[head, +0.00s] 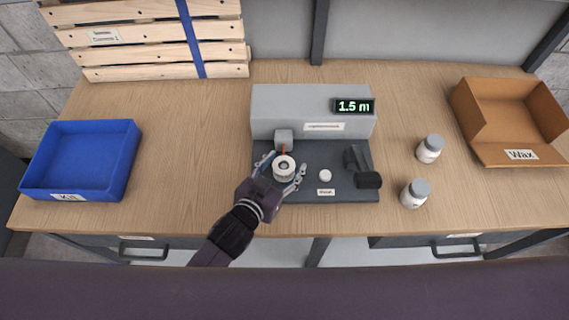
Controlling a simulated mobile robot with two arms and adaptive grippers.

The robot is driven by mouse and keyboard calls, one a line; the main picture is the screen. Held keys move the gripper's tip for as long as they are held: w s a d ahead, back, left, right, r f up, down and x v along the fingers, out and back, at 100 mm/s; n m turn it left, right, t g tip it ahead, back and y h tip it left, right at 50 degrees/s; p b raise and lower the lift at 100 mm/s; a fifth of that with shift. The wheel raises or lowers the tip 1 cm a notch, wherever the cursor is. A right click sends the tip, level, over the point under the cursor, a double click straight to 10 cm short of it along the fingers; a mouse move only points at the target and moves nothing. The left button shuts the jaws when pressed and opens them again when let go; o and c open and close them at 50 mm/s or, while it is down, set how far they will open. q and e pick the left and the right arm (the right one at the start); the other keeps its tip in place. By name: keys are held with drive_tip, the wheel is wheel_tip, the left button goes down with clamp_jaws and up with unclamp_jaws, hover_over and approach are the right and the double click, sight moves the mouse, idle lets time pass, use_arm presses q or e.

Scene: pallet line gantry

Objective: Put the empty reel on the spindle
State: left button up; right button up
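A small white reel (284,168) with a dark centre is at the left of the dark machine base (340,192), just in front of a small grey block (283,136). My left gripper (282,171) reaches in from the lower left, with its fingers spread on either side of the reel. The fingers look open, with a slight gap to the reel. The spindle cannot be made out; whether the reel sits on it is unclear from here. My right gripper is not in view.
The grey housing (290,103) has a display (354,106) reading 1.5 m.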

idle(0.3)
use_arm(q)
drive_tip(key=v, duration=1.2)
drive_tip(key=shift+f, duration=0.1)
idle(0.4)
